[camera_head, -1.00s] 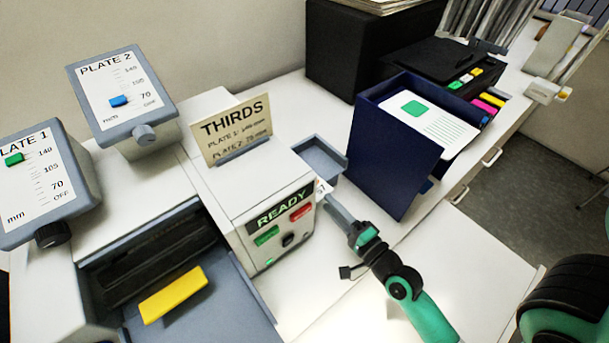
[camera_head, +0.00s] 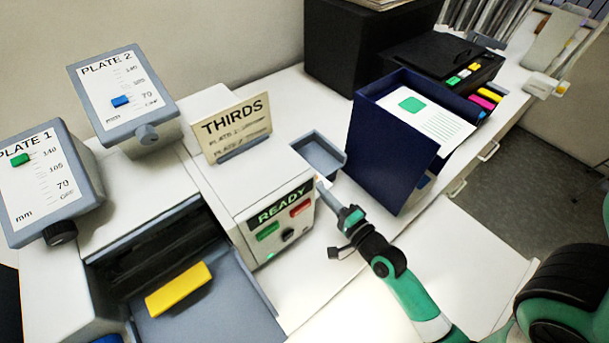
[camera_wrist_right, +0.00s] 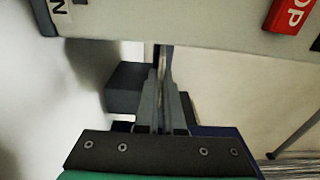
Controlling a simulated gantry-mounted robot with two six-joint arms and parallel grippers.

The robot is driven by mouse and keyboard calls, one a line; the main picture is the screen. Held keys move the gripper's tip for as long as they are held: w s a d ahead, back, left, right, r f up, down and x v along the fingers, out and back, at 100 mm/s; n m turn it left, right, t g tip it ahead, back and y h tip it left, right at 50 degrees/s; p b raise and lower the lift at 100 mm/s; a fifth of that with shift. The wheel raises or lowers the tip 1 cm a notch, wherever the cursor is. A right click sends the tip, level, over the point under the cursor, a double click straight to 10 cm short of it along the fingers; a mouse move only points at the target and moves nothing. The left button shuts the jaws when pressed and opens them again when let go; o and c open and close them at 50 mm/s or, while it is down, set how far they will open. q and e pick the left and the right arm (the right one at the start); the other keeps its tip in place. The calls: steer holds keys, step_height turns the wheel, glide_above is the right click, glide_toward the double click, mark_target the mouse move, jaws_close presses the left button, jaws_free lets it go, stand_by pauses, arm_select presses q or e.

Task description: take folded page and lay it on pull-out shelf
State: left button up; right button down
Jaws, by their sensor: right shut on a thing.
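My right gripper (camera_head: 321,184) is by the front of the folding machine (camera_head: 262,205), just below the small grey tray (camera_head: 318,153) on its right side. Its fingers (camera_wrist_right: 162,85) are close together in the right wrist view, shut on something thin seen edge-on. Only a small pale bit shows at the fingertips in the head view; it looks like the folded page, but most of it is hidden. The pull-out shelf appears to be the white board (camera_head: 480,245) at the lower right, flat and bare, partly behind my right arm. My left gripper is not in view.
A dark blue holder (camera_head: 392,150) with a printed sheet (camera_head: 428,120) stands right of the tray. A black box (camera_head: 345,50) is behind it. A yellow block (camera_head: 178,288) lies at lower left.

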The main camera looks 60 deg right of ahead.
step_height(320, 180, up, 8)
steer(key=p, duration=0.6)
steer(key=shift+r, duration=0.25)
arm_select(q)
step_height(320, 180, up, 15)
steer(key=p, duration=0.9)
arm_select(e)
step_height(320, 180, up, 20)
steer(key=shift+f, duration=0.2)
